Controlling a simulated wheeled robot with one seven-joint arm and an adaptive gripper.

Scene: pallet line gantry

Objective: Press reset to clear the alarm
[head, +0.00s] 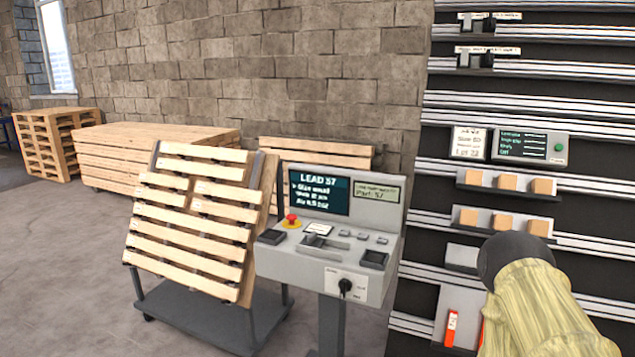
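A grey control console (375,285) stands on a post in the middle. Its dark screen (320,192) reads "LEAD 57" above smaller blurred lines. A small greenish display (377,191) beside it seems to read "Part: 57". A red mushroom button (291,219) on a yellow base sits at the deck's left. Several small grey keys (362,236) lie to the right, their labels too small to read. A black rotary knob (345,286) is on the front face. I cannot tell which control is reset. My gripper's fingers are not visible.
A slatted wooden pallet (190,225) leans on a dark wheeled cart (205,318) left of the console. The rack at right holds a small screen unit with a green button (559,147) and trays of wooden blocks (507,181). A pale, dark-capped rounded shape covers the lower right.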

